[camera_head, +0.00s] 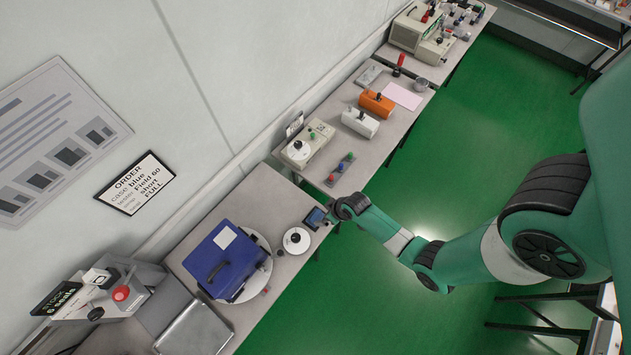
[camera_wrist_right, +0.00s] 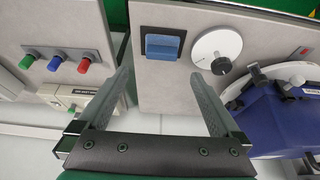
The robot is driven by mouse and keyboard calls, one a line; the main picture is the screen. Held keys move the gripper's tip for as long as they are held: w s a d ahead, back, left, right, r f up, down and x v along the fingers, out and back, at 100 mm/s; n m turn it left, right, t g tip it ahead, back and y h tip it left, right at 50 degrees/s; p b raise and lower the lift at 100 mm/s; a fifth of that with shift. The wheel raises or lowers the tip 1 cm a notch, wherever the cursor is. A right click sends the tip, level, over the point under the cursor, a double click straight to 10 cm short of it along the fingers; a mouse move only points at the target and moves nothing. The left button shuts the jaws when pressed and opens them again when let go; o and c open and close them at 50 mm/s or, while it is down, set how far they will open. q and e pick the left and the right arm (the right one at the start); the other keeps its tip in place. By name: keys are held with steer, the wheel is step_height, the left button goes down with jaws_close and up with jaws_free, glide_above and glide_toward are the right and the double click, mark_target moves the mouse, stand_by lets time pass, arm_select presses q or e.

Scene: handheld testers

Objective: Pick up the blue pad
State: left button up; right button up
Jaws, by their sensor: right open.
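The blue pad (camera_wrist_right: 163,47) sits on a dark base on the grey bench top, near the bench edge in the right wrist view. In the head view the blue pad (camera_head: 315,216) is small and sits close to my right gripper (camera_head: 330,213). In the right wrist view my right gripper (camera_wrist_right: 157,72) is open with nothing between its fingers. The pad appears beyond the fingertips, between their lines, and looks apart from them. My left gripper is not in view.
A white dial disc (camera_head: 296,240) with a black knob is beside the pad. A blue case (camera_head: 222,262) stands on a round turntable further along. A strip with coloured buttons (camera_head: 340,170) lies on the adjoining bench. Green floor (camera_head: 460,140) is open beyond the benches.

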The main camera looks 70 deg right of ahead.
mark_target(316, 215)
steer(key=b+x, duration=0.6)
steer(key=shift+w+f, duration=0.15)
steer(key=shift+f, duration=0.1)
steer(key=b+x, duration=0.4)
steer(key=shift+w+f, duration=0.2)
steer(key=shift+f, duration=0.15)
steer(key=shift+w+f, duration=0.1)
steer(key=shift+w, duration=0.05)
steer(key=c, duration=1.1)
